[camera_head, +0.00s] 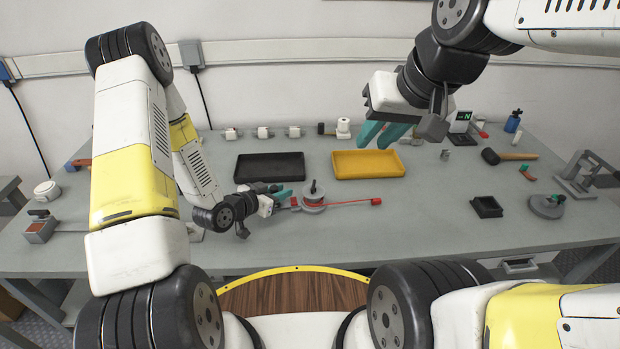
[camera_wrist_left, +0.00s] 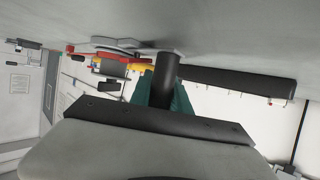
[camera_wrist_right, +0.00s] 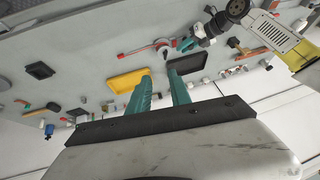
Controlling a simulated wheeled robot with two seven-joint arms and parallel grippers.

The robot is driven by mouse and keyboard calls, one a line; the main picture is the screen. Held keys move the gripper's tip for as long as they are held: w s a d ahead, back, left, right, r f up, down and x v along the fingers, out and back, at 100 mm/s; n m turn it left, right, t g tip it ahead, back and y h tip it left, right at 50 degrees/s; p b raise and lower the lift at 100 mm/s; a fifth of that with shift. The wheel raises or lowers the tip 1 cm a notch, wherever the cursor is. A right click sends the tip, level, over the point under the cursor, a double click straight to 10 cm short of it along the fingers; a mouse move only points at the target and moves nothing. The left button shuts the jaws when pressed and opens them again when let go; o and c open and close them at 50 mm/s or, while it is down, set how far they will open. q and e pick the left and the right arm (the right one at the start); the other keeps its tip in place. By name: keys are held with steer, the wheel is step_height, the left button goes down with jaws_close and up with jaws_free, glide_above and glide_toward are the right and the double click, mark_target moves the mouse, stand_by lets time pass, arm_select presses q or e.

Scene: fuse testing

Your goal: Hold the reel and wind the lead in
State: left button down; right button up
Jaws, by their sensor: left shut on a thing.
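The reel (camera_head: 314,202), a grey drum with a red winding and a black knob on top, rests on the table. Its red lead (camera_head: 345,203) runs right to a red end piece (camera_head: 376,201). The reel also shows in the right wrist view (camera_wrist_right: 163,45). My left gripper (camera_head: 284,198) is at the reel's left side. In the left wrist view, a black cylindrical grip (camera_wrist_left: 163,80) stands between its teal fingers, which are shut on it. My right gripper (camera_head: 380,138) is open and empty, raised over the table near the yellow tray. Its fingers are apart in its wrist view (camera_wrist_right: 160,88).
A black tray (camera_head: 240,168) and a yellow tray (camera_head: 400,164) lie behind the reel. A small black box (camera_head: 487,207) and a round grey device (camera_head: 546,207) stand to the right. A mallet (camera_head: 512,156) lies at the back right. Table is clear in front of the lead.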

steer(key=w+a+f+m+g, duration=0.1)
steer(key=w+a+f+g, duration=0.1)
steer(key=w, duration=0.6)
steer(key=m+g+h, duration=0.2)
steer(key=g, duration=0.2)
glide_above(313, 184)
step_height(313, 184, down, 18)
steer(key=shift+s+d+f, duration=0.1)
steer(key=shift+f, duration=3.6)
steer(key=shift+c, duration=0.5)
jaws_close()
